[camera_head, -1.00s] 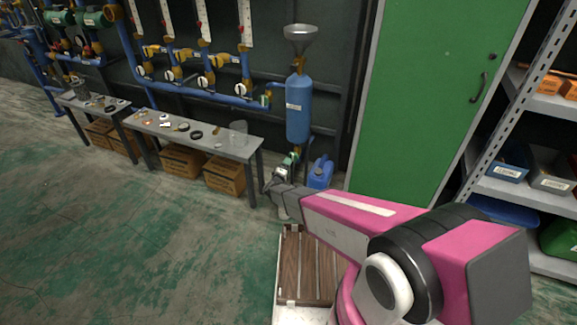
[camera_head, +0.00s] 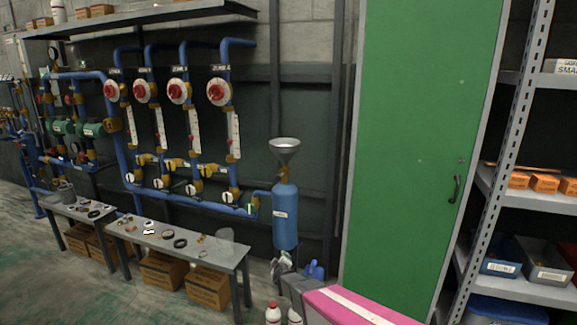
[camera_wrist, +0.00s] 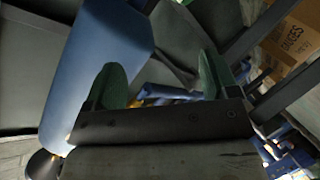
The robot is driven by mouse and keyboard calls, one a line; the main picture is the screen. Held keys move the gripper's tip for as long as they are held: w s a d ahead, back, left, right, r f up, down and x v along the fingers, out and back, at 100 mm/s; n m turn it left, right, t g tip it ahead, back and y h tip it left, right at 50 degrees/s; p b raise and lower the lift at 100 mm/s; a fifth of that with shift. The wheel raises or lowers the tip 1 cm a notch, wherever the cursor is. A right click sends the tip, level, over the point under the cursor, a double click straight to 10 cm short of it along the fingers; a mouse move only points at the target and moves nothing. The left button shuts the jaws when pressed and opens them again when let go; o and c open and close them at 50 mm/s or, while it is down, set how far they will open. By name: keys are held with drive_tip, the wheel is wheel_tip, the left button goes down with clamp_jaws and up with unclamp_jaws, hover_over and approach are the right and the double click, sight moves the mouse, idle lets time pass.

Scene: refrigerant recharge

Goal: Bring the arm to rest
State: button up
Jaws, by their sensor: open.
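My arm's pink and grey links come in from the bottom edge of the head view and point toward the wall. My gripper (camera_wrist: 158,82) shows in the wrist view as two green fingers set apart, with nothing held between them. In the head view my gripper (camera_head: 281,262) is small and partly hidden by my wrist, in front of the foot of the blue tank (camera_head: 286,215). In the wrist view a large blue surface stands close at the left of the fingers. Whether they touch it, I cannot tell.
A metal funnel (camera_head: 285,147) tops the tank. A blue jug (camera_head: 315,270) stands behind my wrist. White bottles with red caps (camera_head: 272,314) stand at the bottom edge. A grey bench (camera_head: 215,255) is on the left, a green cabinet (camera_head: 415,150) and shelves (camera_head: 520,205) on the right.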

drive_tip(key=s+d+r+m+g, duration=0.5)
drive_tip(key=s+d+r+g, duration=0.2)
drive_tip(key=s+d, duration=0.4)
drive_tip(key=s+d+r+m+g+h, duration=0.1)
drive_tip(key=s+d+r+m+g, duration=0.5)
drive_tip(key=s+d, duration=0.6)
drive_tip(key=s+r+g, duration=0.1)
drive_tip(key=s, duration=0.3)
drive_tip(key=shift+s+r, duration=0.35)
